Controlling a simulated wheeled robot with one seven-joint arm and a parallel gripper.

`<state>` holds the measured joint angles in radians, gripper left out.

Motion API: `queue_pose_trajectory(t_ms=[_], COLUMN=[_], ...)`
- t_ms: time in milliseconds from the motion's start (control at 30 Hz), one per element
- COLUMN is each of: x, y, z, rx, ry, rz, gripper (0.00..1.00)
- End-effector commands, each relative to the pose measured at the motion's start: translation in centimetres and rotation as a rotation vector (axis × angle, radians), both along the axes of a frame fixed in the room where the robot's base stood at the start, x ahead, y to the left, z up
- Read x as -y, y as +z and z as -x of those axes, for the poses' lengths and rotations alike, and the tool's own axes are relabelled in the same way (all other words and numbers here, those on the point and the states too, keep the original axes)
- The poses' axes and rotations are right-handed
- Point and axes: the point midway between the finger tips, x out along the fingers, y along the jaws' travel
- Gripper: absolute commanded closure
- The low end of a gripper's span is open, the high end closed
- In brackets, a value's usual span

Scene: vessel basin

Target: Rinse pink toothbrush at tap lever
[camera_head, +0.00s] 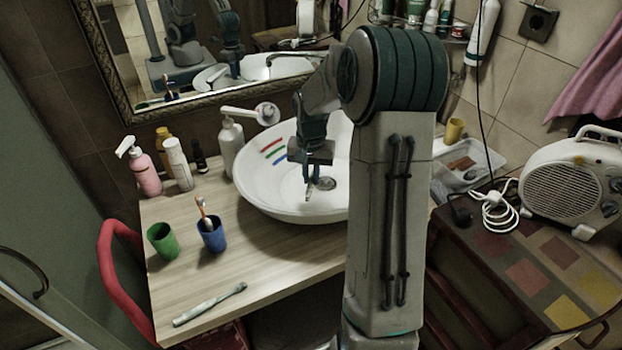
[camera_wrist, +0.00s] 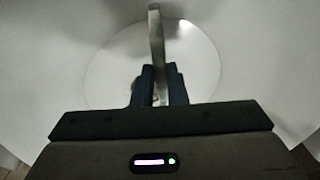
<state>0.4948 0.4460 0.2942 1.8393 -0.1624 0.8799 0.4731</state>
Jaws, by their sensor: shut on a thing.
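My gripper (camera_head: 311,176) is over the white basin (camera_head: 258,190), pointing down into the bowl. It is shut on a thin pale stick, which looks like a toothbrush handle (camera_wrist: 156,35); its colour reads grey-white, not clearly pink. In the wrist view the stick stands out beyond the two dark fingers (camera_wrist: 161,75), in front of the round white bowl. In the head view only a short pale end shows below the fingers, near the drain (camera_head: 327,184). A white tap-like lever with a round end (camera_head: 266,113) is at the basin's back left. No running water is visible.
On the wooden counter (camera_head: 270,262) stand a green cup (camera_head: 162,240), a blue cup (camera_head: 211,238) holding an orange-toned toothbrush (camera_head: 202,210), and several bottles. A grey-green toothbrush (camera_head: 210,304) lies at the front. A fan heater (camera_head: 567,182) is at the right.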

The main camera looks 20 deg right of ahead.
Motion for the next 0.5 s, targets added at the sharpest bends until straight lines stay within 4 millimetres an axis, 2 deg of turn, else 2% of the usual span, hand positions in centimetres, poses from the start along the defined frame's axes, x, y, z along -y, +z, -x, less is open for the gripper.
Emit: queue_pose_trajectory(t_ms=[500], x=[1.9], y=[-0.9], z=[-4.8], rx=[0.0], ry=[0.0], rz=[-0.001], gripper=[1.0])
